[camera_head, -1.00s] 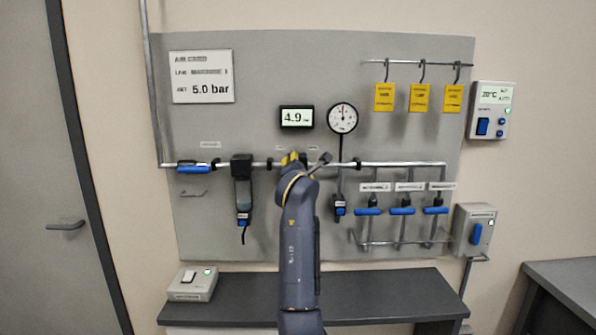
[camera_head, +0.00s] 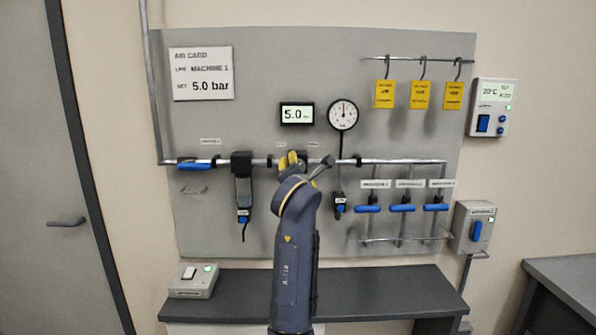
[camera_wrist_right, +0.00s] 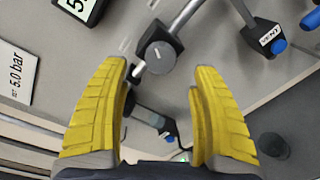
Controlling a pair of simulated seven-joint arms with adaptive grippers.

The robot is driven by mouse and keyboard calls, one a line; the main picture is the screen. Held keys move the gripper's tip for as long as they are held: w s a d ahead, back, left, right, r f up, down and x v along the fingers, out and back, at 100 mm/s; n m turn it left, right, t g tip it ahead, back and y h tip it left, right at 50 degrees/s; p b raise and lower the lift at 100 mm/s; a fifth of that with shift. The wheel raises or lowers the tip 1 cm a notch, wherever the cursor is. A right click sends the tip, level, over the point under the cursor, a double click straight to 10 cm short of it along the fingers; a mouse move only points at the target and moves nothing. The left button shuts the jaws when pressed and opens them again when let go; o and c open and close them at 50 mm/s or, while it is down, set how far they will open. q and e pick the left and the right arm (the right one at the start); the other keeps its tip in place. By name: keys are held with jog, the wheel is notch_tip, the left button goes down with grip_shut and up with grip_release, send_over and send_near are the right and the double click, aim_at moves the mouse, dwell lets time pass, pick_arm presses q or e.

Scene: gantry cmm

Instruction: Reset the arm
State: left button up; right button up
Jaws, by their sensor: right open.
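My right gripper (camera_head: 289,161) is in front of the grey wall panel, at the pipe, below the digital display (camera_head: 297,115), which reads 5.0. In the right wrist view its yellow fingers (camera_wrist_right: 160,72) are spread wide with nothing between them. A grey round regulator knob (camera_wrist_right: 160,57) on a dark body lies just beyond the fingertips, apart from them in the picture. In the head view the gripper and arm mostly hide this knob. The round dial gauge (camera_head: 343,115) has its needle pointing about straight up. My left gripper is not in view.
The air card (camera_head: 202,74) shows 5.0 bar. Blue-handled valves (camera_head: 403,208) and a filter unit (camera_head: 243,188) flank my arm on the panel. Yellow tags (camera_head: 421,95) hang at upper right. A dark shelf (camera_head: 385,295) with a switch box (camera_head: 193,281) is below.

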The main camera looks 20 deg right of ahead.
jog(key=shift+s, duration=0.3)
